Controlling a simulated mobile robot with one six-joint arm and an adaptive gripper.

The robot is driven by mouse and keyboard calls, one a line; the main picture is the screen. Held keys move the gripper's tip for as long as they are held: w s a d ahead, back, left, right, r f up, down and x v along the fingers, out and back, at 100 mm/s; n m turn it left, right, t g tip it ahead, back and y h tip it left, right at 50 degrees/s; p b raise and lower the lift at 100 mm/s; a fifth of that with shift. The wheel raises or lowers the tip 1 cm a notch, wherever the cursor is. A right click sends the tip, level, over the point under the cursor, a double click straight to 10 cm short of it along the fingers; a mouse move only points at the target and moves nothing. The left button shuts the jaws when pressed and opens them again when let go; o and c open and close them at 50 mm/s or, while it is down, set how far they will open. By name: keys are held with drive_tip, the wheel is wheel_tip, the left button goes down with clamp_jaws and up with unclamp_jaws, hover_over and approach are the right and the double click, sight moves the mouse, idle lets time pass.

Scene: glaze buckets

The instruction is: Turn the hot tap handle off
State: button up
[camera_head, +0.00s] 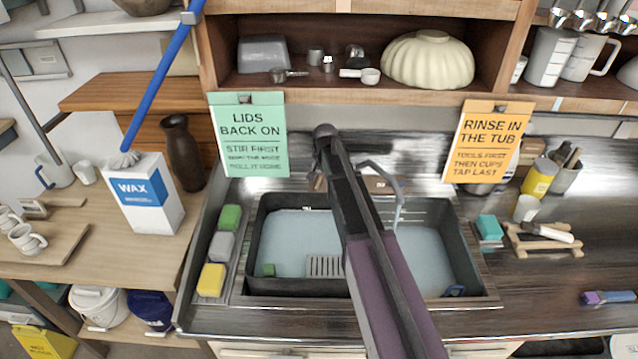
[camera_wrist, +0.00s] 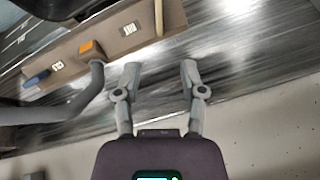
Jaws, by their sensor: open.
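In the wrist view, a brown tap panel (camera_wrist: 112,40) runs along the top left. It carries a blue handle (camera_wrist: 36,78), an orange block (camera_wrist: 91,48) near the grey spout (camera_wrist: 82,98), and a narrow tan bar (camera_wrist: 158,18) at the right. The tan bar, beside a small pale label (camera_wrist: 129,29), looks like the hot handle, but its marking is unreadable. My gripper (camera_wrist: 160,72) is open and empty, its fingertips apart from the bar. In the head view my arm hides the gripper and much of the panel; the spout (camera_head: 400,205) shows right of it.
The dark sink tub (camera_head: 300,290) holds pale water below my arm. A green sign (camera_head: 248,135) and an orange sign (camera_head: 487,142) hang from the shelf (camera_head: 340,100) above. Sponges (camera_head: 222,247) line the left rim. The metal counter at right has some free room.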

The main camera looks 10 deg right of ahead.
sight(318, 181)
drive_tip(key=shift+b+x, duration=5.95)
drive_tip(key=shift+x, duration=0.8)
clamp_jaws()
drive_tip(key=shift+a, duration=0.15)
